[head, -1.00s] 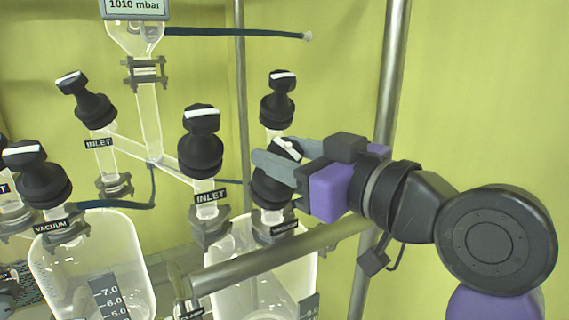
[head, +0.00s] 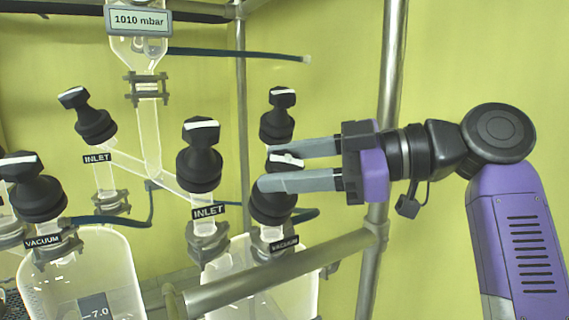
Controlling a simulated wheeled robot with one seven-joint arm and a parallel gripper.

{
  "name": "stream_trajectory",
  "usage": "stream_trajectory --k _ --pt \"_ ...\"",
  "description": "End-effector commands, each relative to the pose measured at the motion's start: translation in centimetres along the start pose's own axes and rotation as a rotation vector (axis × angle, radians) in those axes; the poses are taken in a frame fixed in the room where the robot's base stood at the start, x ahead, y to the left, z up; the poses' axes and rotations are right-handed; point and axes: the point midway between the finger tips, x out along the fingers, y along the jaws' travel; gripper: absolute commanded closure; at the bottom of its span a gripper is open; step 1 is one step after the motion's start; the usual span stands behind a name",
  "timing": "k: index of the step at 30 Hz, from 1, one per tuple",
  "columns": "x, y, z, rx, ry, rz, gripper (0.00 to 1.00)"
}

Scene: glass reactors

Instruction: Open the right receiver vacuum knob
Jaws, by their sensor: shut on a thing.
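The right receiver's vacuum knob (head: 272,207) is black with a white mark on its top, above a label (head: 284,243) reading VACUUM. My gripper (head: 267,166) reaches in from the right with its two grey fingers on either side of the knob's top. It is shut on that top, and the near finger hides part of it. The white mark shows between the fingers, lying nearly crosswise. The right receiver (head: 240,262) is a clear glass vessel below the knob, partly hidden by a metal rail.
Similar black knobs stand close by: an inlet knob (head: 200,155) to the left and another knob (head: 277,115) just behind. A metal rail (head: 280,270) crosses in front, and an upright post (head: 385,120) stands behind my wrist. A display (head: 139,20) reads 1010 mbar.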

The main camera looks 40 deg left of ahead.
Motion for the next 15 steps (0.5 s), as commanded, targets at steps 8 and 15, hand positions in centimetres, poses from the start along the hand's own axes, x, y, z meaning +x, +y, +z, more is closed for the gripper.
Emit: stream_trajectory --k 8,15 --pt "-0.04 0.03 -0.06 -0.017 0.001 -0.028 0.96" --pt "-0.02 0.01 -0.05 -0.018 0.000 -0.029 0.96"
